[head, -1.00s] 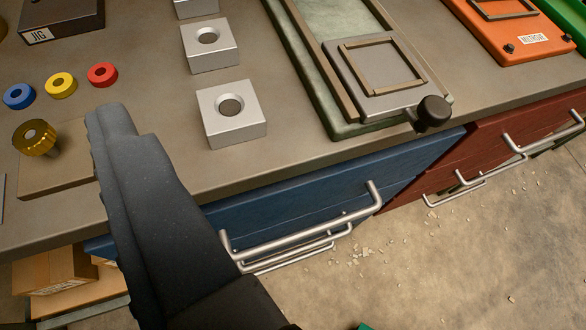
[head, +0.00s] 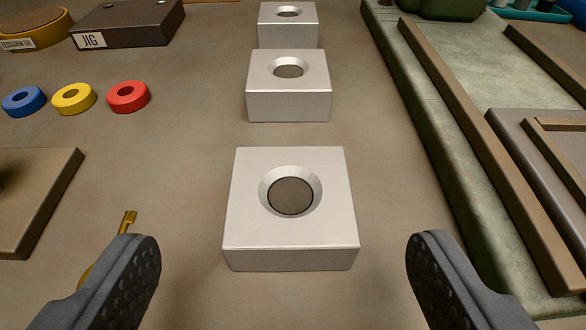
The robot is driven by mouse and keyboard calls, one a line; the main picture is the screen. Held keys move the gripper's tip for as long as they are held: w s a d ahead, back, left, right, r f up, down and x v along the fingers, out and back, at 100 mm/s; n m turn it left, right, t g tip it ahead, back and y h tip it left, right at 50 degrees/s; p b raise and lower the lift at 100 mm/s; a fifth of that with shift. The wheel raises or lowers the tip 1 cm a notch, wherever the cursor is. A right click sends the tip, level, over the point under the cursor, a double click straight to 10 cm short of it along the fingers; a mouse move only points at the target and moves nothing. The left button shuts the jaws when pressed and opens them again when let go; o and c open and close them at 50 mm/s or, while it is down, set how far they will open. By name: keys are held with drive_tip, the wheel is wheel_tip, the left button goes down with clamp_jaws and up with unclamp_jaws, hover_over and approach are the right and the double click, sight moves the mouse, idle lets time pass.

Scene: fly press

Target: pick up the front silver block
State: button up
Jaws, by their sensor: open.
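The front silver block (head: 290,232) is a square metal block with a round, bevelled hole in its top. It sits on the bench in the middle of the head view, nearest to me. Two similar blocks, a middle one (head: 288,104) and a rear one (head: 288,32), stand in a row behind it. My gripper (head: 285,255) is open, with one dark finger on each side of the front block and a clear gap to both sides. Nothing is between the fingertips except the view of the block, and they appear apart from it.
A green press bed (head: 420,150) with a raised rail stands to the right. Blue (head: 22,103), yellow (head: 73,100) and red (head: 128,98) rings lie at left, before the JIG box (head: 130,25). A brass key-like piece (head: 127,222) lies by the left finger.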

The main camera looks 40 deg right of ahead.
sight(289, 184)
drive_tip(key=shift+b+x, duration=0.4)
drive_tip(key=shift+x, duration=2.4)
drive_tip(key=shift+s+d, duration=0.1)
drive_tip(key=c, duration=1.2)
